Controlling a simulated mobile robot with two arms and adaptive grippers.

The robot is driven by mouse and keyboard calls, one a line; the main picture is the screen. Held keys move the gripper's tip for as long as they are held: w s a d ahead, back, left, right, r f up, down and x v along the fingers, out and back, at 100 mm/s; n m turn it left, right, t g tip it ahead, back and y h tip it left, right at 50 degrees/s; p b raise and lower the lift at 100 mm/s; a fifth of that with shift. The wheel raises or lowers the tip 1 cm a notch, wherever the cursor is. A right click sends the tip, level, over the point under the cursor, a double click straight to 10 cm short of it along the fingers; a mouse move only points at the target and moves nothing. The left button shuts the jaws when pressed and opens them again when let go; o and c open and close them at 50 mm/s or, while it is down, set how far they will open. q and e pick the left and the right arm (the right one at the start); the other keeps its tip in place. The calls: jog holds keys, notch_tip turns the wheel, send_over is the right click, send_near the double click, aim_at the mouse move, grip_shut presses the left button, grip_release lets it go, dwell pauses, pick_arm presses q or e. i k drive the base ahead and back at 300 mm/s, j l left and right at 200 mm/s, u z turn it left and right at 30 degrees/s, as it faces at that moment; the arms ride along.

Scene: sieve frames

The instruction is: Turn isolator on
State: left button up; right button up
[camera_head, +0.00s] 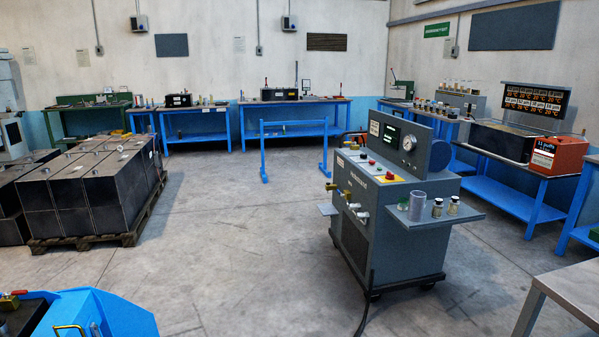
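A grey wheeled machine (412,230) stands right of the middle of the room. Its sloped top panel carries a red knob on a yellow plate (388,177), which looks like the isolator; its setting is too small to read. Small buttons (366,161) sit beside it on the panel. The upright back panel has a lit display (391,136) and a round gauge (408,143). Brass and grey valves (352,206) are on its front side. Neither of my grippers is in view.
A side shelf (462,208) on the machine holds jars and a grey cylinder. A low blue barrier (292,135) stands behind it. Dark blocks on a pallet (92,238) are at left. A blue unit (105,312) fills the bottom left corner. The floor (235,250) between is clear.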

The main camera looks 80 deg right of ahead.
aim_at(391, 176)
jog(key=z, duration=3.2)
jog(key=i+u, duration=0.25)
jog(key=i, duration=0.85)
jog(key=l, duration=0.1)
